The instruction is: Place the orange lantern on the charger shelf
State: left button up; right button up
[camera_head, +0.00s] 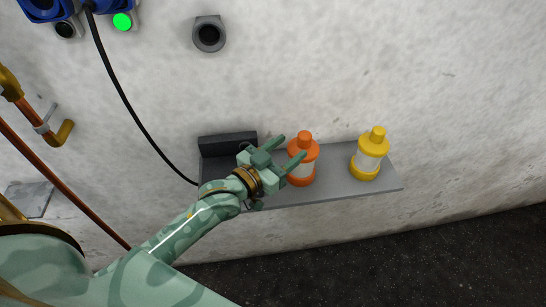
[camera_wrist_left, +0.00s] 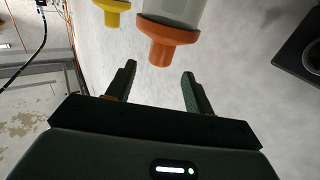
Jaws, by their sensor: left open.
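The orange lantern (camera_head: 302,169) stands upright on the grey shelf (camera_head: 335,187), near its middle. It has an orange cap and base and a pale middle. My left gripper (camera_head: 293,147) is open and empty, its fingers pointing at the lantern's upper part from the left. One finger partly covers the lantern. In the left wrist view the lantern's orange cap (camera_wrist_left: 165,40) shows just beyond the gap between the open fingertips (camera_wrist_left: 159,69); its far end is cut off. A dark block (camera_head: 227,144) sits at the shelf's left end. My right gripper does not show.
A yellow lantern (camera_head: 368,158) stands on the shelf to the right of the orange one. A black cable (camera_head: 129,103) hangs from the blue fixture (camera_head: 43,10) to the shelf's left end. Copper pipes (camera_head: 62,184) run along the wall at left.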

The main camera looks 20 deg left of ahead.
pick_arm(q)
jog(key=v, duration=0.5)
jog(key=shift+s+a, duration=0.1)
jog(key=shift+s, duration=0.15)
